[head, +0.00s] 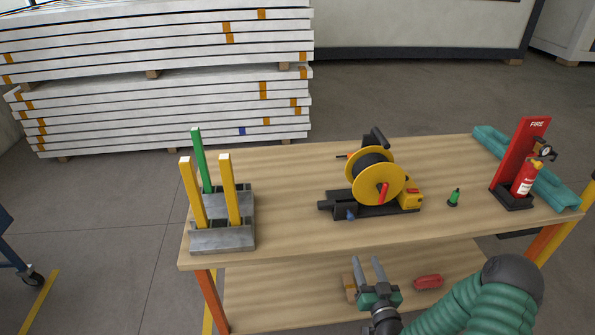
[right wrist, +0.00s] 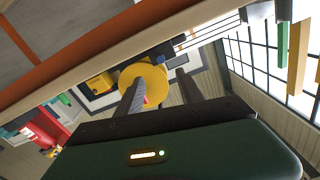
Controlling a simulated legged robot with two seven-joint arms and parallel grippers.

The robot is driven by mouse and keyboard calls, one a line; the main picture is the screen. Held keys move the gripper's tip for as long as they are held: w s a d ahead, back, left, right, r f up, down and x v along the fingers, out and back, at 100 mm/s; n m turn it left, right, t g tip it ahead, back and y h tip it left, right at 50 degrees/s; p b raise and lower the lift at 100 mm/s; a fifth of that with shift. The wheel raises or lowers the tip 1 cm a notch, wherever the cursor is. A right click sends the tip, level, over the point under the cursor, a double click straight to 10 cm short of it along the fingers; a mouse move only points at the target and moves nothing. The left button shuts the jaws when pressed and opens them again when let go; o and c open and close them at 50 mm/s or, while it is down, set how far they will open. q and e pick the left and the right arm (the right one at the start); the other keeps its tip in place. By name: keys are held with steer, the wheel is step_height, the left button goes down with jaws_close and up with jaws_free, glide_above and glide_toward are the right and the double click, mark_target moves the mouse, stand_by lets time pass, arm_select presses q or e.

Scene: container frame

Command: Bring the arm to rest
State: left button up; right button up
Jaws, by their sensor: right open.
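My right gripper (head: 369,270) is in front of the table's near edge in the head view, at the end of my green ribbed arm. Its two grey fingers point away from me and stand apart, with nothing between them. The right wrist view is tilted and shows the dark gripper body (right wrist: 160,150) with its fingers reaching up past it. My left gripper is in neither view.
A red object (head: 428,282) lies on the lower shelf. White panels (head: 170,100) are stacked behind.

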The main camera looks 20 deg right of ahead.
steer(key=a+n+g+y+p, duration=0.35)
steer(key=a+n+g, duration=0.25)
steer(key=a+g, duration=0.3)
steer(key=s+a+r+g+p, duration=0.1)
steer(key=s+a+r+g, duration=0.2)
steer(key=s, duration=0.4)
steer(key=s+a+r+m+g, duration=0.1)
steer(key=s+a+r+g, duration=0.1)
steer(key=s+a+r, duration=0.4)
steer(key=shift+s+a+g+p, duration=0.4)
steer(key=shift+s+a, duration=0.35)
steer(key=shift+s, duration=0.2)
steer(key=shift+d+y, duration=0.25)
steer(key=shift+a, duration=0.1)
stand_by(0.4)
